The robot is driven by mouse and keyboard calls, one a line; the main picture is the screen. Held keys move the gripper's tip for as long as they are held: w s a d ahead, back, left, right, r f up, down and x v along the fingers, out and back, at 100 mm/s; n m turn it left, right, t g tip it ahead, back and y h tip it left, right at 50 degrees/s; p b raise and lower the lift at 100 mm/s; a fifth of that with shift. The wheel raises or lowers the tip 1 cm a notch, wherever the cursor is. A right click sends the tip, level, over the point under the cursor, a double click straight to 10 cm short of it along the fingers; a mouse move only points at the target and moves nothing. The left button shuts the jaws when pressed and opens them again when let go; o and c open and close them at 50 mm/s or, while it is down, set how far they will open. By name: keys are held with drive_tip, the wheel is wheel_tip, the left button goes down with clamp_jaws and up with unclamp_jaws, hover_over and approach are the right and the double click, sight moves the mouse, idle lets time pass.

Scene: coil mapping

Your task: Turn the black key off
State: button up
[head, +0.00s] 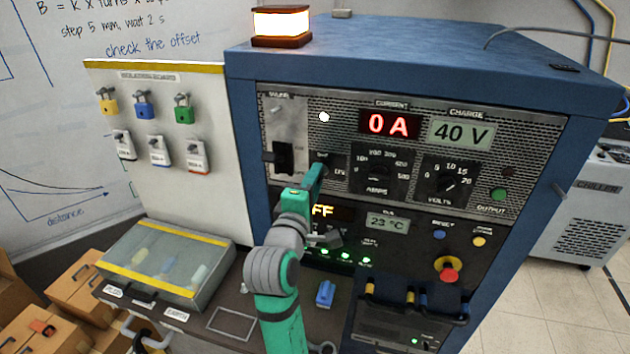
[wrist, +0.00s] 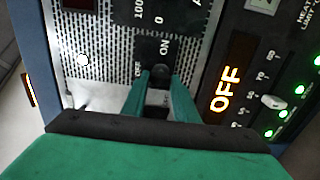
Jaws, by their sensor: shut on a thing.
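The black key (wrist: 161,76) sits in the switch on the front panel, with OFF and ON labels beside it in the wrist view. My gripper (wrist: 160,88) is shut on the key, its two green fingers on either side of it. In the head view my green and grey arm reaches up to the panel, and my gripper (head: 316,178) covers the key there. The key's exact angle is hard to tell, as the fingers hide part of it. An amber display (wrist: 224,89) beside it reads OFF.
The red current display (head: 390,124) reads 0 A and the charge display (head: 461,132) reads 40 V. A red emergency button (head: 448,270) is at the lower right. A clear-lidded box (head: 165,262) and a blue clip (head: 325,294) lie on the shelf below. The beacon (head: 281,24) on top is lit.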

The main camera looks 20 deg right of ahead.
drive_tip(key=shift+f, duration=0.1)
idle(0.3)
drive_tip(key=o, duration=1.1)
drive_tip(key=shift+c, duration=0.2)
drive_tip(key=shift+a, duration=0.1)
drive_tip(key=v, duration=1)
drive_tip(key=shift+s+a, duration=0.25)
drive_tip(key=shift+s, duration=0.1)
